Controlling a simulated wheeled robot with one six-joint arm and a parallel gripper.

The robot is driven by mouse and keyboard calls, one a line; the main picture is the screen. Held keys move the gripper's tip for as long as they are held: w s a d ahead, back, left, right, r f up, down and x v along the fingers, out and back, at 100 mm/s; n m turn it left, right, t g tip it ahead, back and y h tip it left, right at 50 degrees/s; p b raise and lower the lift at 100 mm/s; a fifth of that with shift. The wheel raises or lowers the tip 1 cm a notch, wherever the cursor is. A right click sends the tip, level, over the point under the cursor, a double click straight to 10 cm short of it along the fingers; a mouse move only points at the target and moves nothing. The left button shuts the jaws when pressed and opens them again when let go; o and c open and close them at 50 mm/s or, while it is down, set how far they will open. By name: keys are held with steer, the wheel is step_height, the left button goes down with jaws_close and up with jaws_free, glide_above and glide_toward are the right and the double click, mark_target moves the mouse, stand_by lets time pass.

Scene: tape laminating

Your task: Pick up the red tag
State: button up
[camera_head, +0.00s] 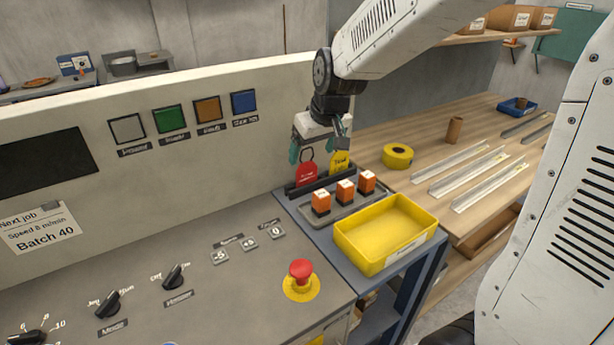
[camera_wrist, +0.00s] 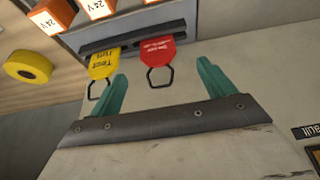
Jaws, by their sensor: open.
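The red tag (camera_head: 306,174) stands upright in a dark slotted holder (camera_head: 298,190) against the panel, its black ring at the top. My gripper (camera_head: 318,152) is open above the holder, its green fingers apart. In the wrist view, the red tag (camera_wrist: 158,50) lies between the lines of the two fingers, with its ring between the fingertips (camera_wrist: 162,74). Nothing is held. A yellow tag (camera_wrist: 103,64) sits beside the red one in the same holder, its ring close to the left finger. I cannot tell whether any finger touches a tag.
Several orange blocks (camera_head: 345,190) stand on a grey tray in front of the holder. A yellow bin (camera_head: 385,262) is nearer. A yellow tape roll (camera_head: 397,156) and clear strips (camera_head: 465,170) lie on the wooden bench. A red emergency button (camera_head: 301,271) is on the console.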

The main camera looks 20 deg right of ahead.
mark_target(308, 170)
steer(key=x, duration=0.8)
steer(key=shift+d, duration=0.25)
steer(key=c, duration=1.1)
